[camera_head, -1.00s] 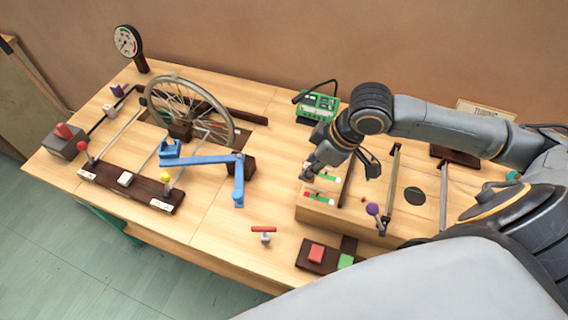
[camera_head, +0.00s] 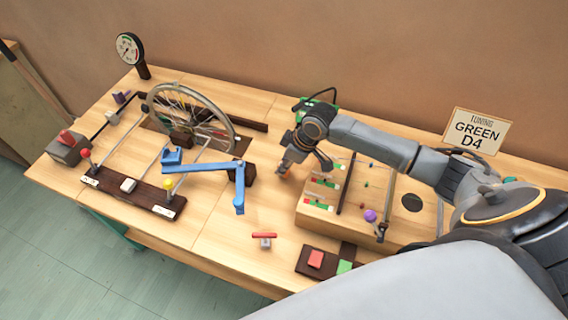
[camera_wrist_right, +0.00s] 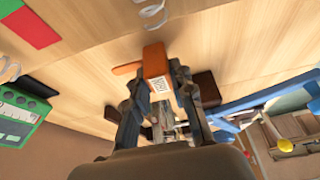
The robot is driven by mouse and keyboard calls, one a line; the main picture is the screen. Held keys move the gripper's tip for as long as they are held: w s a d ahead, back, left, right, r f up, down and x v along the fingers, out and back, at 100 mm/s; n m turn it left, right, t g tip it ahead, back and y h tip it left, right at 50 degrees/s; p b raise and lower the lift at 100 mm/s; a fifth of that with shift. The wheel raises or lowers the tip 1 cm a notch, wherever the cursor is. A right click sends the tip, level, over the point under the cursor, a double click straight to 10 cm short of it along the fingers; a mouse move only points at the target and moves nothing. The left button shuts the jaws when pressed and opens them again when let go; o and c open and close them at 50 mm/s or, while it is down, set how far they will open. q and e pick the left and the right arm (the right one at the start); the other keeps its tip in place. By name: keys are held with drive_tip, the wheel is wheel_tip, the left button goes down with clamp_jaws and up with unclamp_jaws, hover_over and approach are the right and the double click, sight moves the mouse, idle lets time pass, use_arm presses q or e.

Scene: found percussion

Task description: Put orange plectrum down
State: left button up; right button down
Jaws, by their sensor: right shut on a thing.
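My right gripper (camera_head: 303,165) is shut on the orange plectrum (camera_head: 284,167) over the bare wood between the blue arm and the string box. In the right wrist view, the plectrum (camera_wrist_right: 156,62) shows between the fingertips of the gripper (camera_wrist_right: 160,90), with a white label on its face and an orange part jutting to the left. It appears just above or at the wood; I cannot tell whether it touches. My left gripper is out of view.
The string box (camera_head: 300,213) stands right of the gripper, and the blue jointed arm (camera_head: 205,167) is to the left. A green device (camera_head: 328,102) is partly hidden behind my arm. A small red-topped part (camera_head: 265,237) stands in front. A sign (camera_head: 478,131) reads "TUNING GREEN D4".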

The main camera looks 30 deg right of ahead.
drive_tip(key=shift+f, duration=0.4)
drive_tip(key=shift+f, duration=0.1)
drive_tip(key=c, duration=1.1)
unclamp_jaws()
drive_tip(key=shift+c, duration=0.2)
drive_tip(key=v, duration=1.2)
